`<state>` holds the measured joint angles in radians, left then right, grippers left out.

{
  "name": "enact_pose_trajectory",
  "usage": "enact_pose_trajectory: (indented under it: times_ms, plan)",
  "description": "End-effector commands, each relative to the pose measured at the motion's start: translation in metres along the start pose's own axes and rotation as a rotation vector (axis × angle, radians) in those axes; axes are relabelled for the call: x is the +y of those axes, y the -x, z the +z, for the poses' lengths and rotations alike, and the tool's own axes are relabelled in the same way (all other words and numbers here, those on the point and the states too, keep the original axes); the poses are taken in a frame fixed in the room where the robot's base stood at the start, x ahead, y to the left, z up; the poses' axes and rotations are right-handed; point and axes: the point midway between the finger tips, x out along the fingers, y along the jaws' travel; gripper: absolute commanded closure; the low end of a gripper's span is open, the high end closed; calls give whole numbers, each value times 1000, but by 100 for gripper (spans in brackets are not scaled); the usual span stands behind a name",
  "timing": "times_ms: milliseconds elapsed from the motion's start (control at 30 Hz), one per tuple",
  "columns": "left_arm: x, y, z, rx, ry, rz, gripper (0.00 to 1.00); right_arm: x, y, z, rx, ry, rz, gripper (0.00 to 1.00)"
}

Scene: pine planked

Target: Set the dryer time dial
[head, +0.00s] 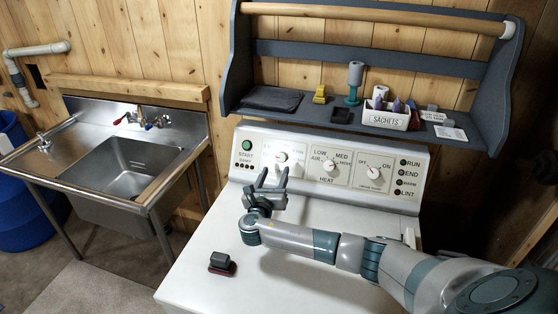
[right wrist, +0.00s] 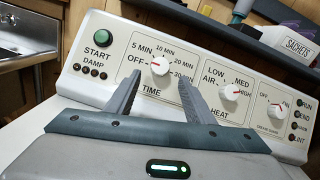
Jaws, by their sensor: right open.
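The dryer's time dial (right wrist: 160,65) is a white round knob on the sloped control panel, between a green START button and the heat dial. Its small red mark shows on the knob's left side, toward the OFF label; the exact setting is hard to tell. In the head view the time dial (head: 283,157) is partly behind my right gripper. My right gripper (head: 273,174) is open and empty in front of the panel. In the right wrist view its fingers (right wrist: 160,83) spread on either side below the dial, apart from it. My left gripper is not in view.
The heat dial (right wrist: 229,92) and a smaller on/off dial (right wrist: 276,111) sit to the right. A small dark and red object (head: 221,263) lies on the dryer's white top (head: 300,275). A shelf (head: 340,122) with a sachet box (head: 386,120) overhangs the panel. A steel sink (head: 125,165) stands left.

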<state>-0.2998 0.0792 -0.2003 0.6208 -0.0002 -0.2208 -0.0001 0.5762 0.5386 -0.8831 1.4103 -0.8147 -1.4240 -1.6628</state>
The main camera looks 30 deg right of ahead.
Motion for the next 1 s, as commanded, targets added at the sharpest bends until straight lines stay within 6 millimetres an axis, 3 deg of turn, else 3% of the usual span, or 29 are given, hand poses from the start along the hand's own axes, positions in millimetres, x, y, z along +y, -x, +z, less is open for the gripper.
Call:
enact_pose_trajectory:
  times_ms: [200, 400, 900, 1000]
  plan:
    - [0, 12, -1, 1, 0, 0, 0, -1, -34, 2, 1, 2, -3, 52]
    - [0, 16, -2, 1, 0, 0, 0, 0, -54, 0, 1, 1, -1, 52]
    - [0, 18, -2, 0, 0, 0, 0, 0, -64, 0, 1, 0, 0, 52]
    - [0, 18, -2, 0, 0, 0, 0, 0, -64, -1, 1, 0, 0, 73]
